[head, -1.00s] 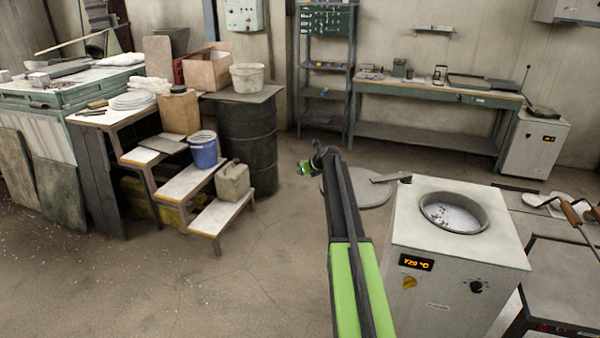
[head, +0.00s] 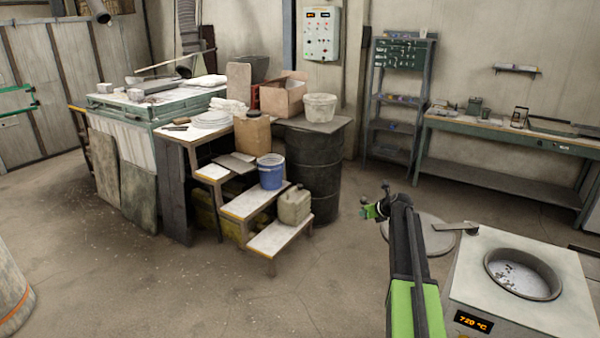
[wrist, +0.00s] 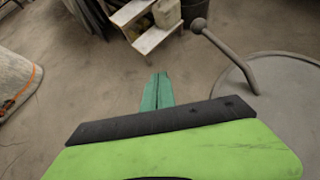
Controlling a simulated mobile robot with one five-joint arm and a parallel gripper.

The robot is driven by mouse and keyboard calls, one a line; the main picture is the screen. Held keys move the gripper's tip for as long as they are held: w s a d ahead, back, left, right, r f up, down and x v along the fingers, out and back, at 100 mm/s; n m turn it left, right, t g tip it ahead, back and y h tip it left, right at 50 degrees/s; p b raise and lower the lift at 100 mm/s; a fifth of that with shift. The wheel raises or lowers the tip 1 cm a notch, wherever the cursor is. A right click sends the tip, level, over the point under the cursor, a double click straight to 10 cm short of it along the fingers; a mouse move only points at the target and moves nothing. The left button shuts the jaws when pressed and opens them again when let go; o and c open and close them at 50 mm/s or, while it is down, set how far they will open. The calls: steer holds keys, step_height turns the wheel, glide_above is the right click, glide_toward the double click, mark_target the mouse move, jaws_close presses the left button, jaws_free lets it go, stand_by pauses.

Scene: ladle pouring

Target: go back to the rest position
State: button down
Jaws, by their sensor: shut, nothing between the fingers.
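My gripper (head: 370,212) is at the end of my dark and green arm in the head view, left of the furnace and above the floor. In the wrist view its green fingers (wrist: 157,92) lie together, with nothing between them. The white furnace (head: 480,277) with an orange temperature display stands at the lower right of the head view. Its round pot (head: 523,273) is open and holds bright metal with dark bits on top. No ladle shows in the current frames.
A round grey lid (head: 420,233) with a handle lies behind my arm. Steps (head: 252,203) hold a blue bucket (head: 271,171) and a beige canister (head: 294,206). A dark drum (head: 313,170) stands beside them. Floor at the lower left is clear, except a pale cylinder (head: 12,290) at the edge.

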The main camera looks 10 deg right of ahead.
steer(key=a+f+n+g+y, duration=0.1)
steer(key=a+n+y, duration=0.15)
steer(key=a, duration=1.85)
steer(key=s+a+f+n+g, duration=0.3)
steer(key=s+a+n, duration=0.5)
steer(key=s+a, duration=0.25)
steer(key=s+a+f+n+g+h, duration=0.25)
steer(key=s+a+n, duration=0.25)
steer(key=s+n, duration=0.45)
steer(key=s+d+f+n+g+h, duration=0.1)
steer(key=s+d+f+n+g, duration=0.1)
steer(key=s+n, duration=1)
steer(key=shift+s+d+n+g, duration=0.35)
steer(key=shift+d+n+g, duration=0.5)
steer(key=shift+d+n, duration=0.3)
steer(key=shift+a+f, duration=0.1)
